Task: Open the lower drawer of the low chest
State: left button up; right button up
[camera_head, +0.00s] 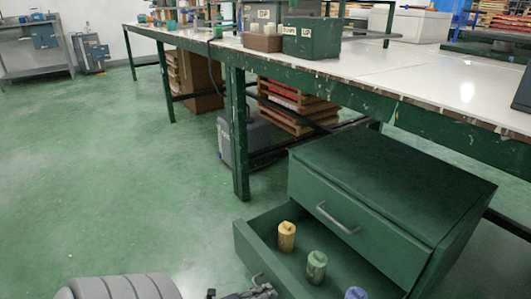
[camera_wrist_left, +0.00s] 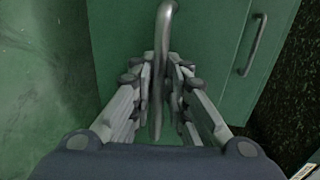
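The low green chest (camera_head: 390,185) stands under the front of the workbench. Its lower drawer (camera_head: 262,228) is pulled out, with its inside showing. A yellow canister (camera_head: 286,237), a green canister (camera_head: 316,267) and a blue canister (camera_head: 355,294) stand in it. The upper drawer (camera_head: 345,215) is shut, with a bare metal handle (camera_head: 337,218). My left gripper (camera_head: 250,291) is at the bottom edge of the head view, in front of the lower drawer. In the left wrist view its fingers (camera_wrist_left: 162,75) are closed around the lower drawer's handle (camera_wrist_left: 166,22). My right gripper is out of view.
The workbench (camera_head: 400,70) stands over the chest, with a green leg (camera_head: 238,135) to its left. A grey case (camera_head: 245,140) and stacked pallets (camera_head: 295,105) are beneath. The green floor (camera_head: 100,180) at left is clear.

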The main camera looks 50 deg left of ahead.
pick_arm(q)
jog(key=shift+o, duration=0.5)
jog(key=shift+s, duration=0.15)
jog(key=shift+s+a, duration=0.1)
jog(key=shift+s, duration=0.25)
jog(key=d+v, duration=0.1)
jog(key=v, duration=1)
jog(key=shift+a, duration=0.4)
jog(key=shift+r, duration=0.1)
